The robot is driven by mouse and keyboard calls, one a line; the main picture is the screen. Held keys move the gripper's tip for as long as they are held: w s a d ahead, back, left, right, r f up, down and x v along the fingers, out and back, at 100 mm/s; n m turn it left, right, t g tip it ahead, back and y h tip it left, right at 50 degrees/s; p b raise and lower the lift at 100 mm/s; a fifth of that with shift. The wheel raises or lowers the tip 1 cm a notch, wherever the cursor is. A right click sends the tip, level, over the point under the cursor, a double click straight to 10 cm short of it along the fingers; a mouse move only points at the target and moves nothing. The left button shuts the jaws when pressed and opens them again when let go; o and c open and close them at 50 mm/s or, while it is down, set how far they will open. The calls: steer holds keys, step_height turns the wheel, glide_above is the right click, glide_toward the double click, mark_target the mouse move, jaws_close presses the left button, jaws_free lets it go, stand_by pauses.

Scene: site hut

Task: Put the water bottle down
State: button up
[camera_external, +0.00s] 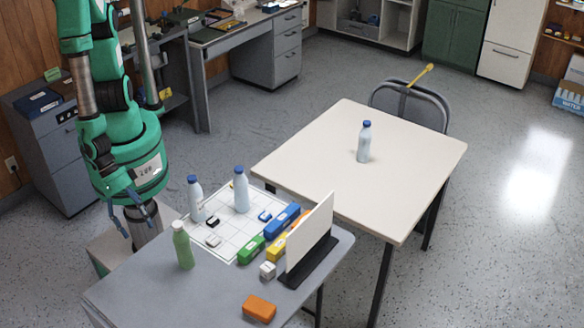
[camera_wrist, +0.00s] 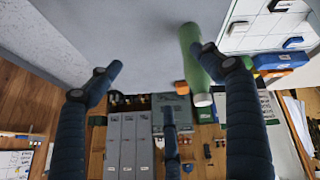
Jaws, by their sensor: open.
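My gripper (camera_external: 127,208) hangs low at the left of the grey table and is open. In the wrist view its blue fingers (camera_wrist: 158,65) are spread wide with nothing between them. A pale blue bottle (camera_external: 364,145) with a blue cap stands upright on the cream table. Two similar bottles, one on the left (camera_external: 196,202) and one on the right (camera_external: 241,192), stand on a white gridded sheet. A green bottle (camera_external: 183,248) stands at the grey table's left side; in the wrist view it (camera_wrist: 188,45) is partly behind the right finger.
The grey table (camera_external: 150,295) also bears the gridded sheet (camera_external: 225,238), several coloured blocks, an orange block (camera_external: 259,308) and an upright white panel (camera_external: 309,235). The cream table (camera_external: 310,150) is mostly clear around its bottle. A chair (camera_external: 420,105) stands behind it.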

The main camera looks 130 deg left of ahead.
steer(key=w+a+r+m+h, duration=0.1)
steer(key=w+r+m+h, duration=0.1)
steer(key=r, duration=0.9)
steer(key=w+a+r+m+h, duration=0.1)
steer(key=a+r+m+h, duration=0.1)
steer(key=r, duration=0.9)
steer(key=s+a+r+m+y, duration=0.1)
steer(key=s+a+r, duration=0.3)
steer(key=a, duration=0.3)
steer(key=s+a+r+m+y, duration=0.1)
steer(key=s+a+r, duration=0.4)
steer(key=a+r, duration=0.1)
steer(key=s+a+r+m+g+y, duration=0.1)
steer(key=s+a+r, duration=0.3)
steer(key=a, duration=0.4)
steer(key=shift+s+a+r+y, duration=0.35)
steer(key=shift+r+y, duration=0.25)
steer(key=shift+r, duration=0.2)
steer(key=shift+d, duration=0.1)
steer(key=shift+f+b, duration=0.45)
